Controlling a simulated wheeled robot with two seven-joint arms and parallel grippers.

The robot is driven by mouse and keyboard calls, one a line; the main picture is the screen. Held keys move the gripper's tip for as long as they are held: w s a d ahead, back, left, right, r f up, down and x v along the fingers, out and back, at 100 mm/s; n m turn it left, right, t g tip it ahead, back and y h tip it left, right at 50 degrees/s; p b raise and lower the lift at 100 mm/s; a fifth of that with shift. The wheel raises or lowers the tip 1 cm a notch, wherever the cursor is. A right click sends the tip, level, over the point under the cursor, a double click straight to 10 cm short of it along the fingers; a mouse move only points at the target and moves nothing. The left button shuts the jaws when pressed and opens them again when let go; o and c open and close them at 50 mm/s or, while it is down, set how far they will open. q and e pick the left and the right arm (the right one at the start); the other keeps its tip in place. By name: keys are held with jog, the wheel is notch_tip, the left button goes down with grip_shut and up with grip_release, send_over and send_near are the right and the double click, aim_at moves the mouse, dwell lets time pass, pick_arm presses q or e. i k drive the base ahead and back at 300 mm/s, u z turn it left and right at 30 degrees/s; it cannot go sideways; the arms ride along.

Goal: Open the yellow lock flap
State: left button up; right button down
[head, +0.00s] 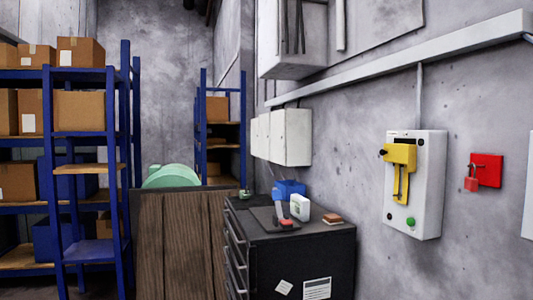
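The yellow lock flap (399,171) is on the upper front of a white wall-mounted box (428,205) at the right of the head view. A black knob (383,153) sticks out at the flap's upper left. Whether the flap is latched cannot be told at this size. A green button (411,222) sits near the bottom of the box. Neither of my grippers shows in the head view.
A red plate with a red padlock (472,183) is on the wall right of the box. A black drawer cabinet (300,245) holding tools stands against the wall, left of the box. Blue shelves with cartons (80,112) and a wooden panel (180,245) stand at the left.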

aim_at(405, 154)
jog(key=u, duration=0.8)
jog(key=i, duration=1.6)
jog(key=z, duration=0.55)
